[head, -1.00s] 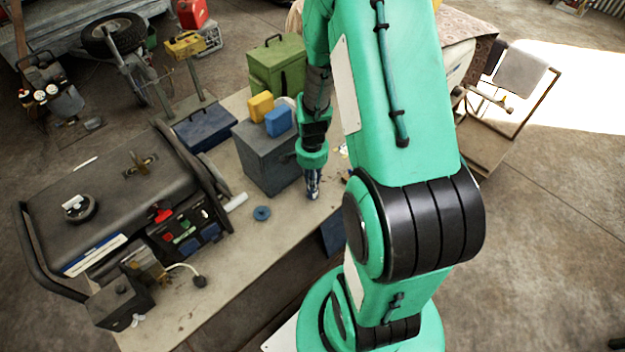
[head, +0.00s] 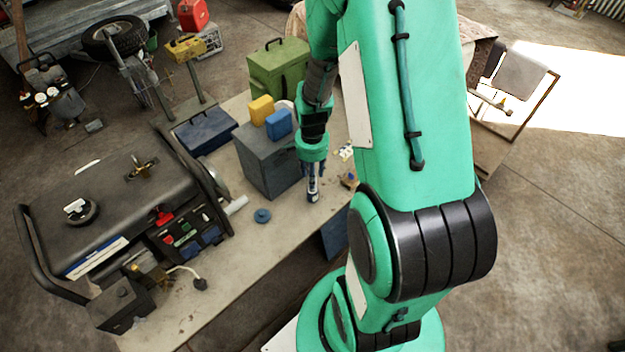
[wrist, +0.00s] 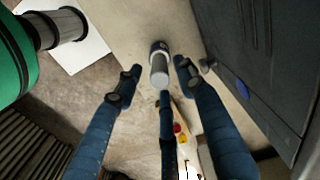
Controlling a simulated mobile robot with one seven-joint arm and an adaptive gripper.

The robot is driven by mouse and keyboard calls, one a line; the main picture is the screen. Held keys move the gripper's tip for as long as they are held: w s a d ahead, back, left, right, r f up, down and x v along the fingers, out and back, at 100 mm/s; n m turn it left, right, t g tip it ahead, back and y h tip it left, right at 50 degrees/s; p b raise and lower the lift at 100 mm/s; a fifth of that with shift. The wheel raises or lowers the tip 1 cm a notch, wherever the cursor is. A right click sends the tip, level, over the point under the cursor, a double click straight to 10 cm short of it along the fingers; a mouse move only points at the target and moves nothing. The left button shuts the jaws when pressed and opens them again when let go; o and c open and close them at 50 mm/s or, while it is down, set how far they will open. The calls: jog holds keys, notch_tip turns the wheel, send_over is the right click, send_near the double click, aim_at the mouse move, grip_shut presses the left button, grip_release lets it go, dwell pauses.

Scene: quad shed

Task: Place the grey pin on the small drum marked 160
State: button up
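My gripper (head: 312,186) points down over the pale bench beside the grey box. In the wrist view its blue fingers (wrist: 157,72) are spread, two at the sides and one in the lower middle. The grey pin (wrist: 159,72), a short grey cylinder with a dark and light end, stands between the fingertips. Gaps show between it and the two side fingers; contact with the middle finger cannot be told. In the head view a small light and dark piece shows at the fingertips. I cannot make out a drum marked 160.
A grey box (head: 268,165) with yellow and blue blocks on top stands close left of my gripper. A generator (head: 120,205) fills the left. Small items lie right of the gripper.

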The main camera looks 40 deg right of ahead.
jog(key=shift+r+p, duration=0.35)
jog(key=shift+r, duration=3.25)
jog(key=shift+a+r, duration=0.2)
jog(key=shift+r, duration=0.1)
jog(key=s+a+r+n+t, duration=0.25)
jog(key=a+r+n, duration=0.25)
jog(key=a+r, duration=0.6)
jog(key=s+a+r+n+t, duration=0.25)
jog(key=a+r+n, duration=0.45)
jog(key=r, duration=0.8)
jog(key=s+a+r+n, duration=0.2)
jog(key=s+a+r, duration=0.3)
jog(key=s+a, duration=0.1)
jog(key=shift+s+r+n+t, duration=0.15)
jog(key=shift+s+n+t, duration=0.2)
jog(key=shift+s, duration=0.35)
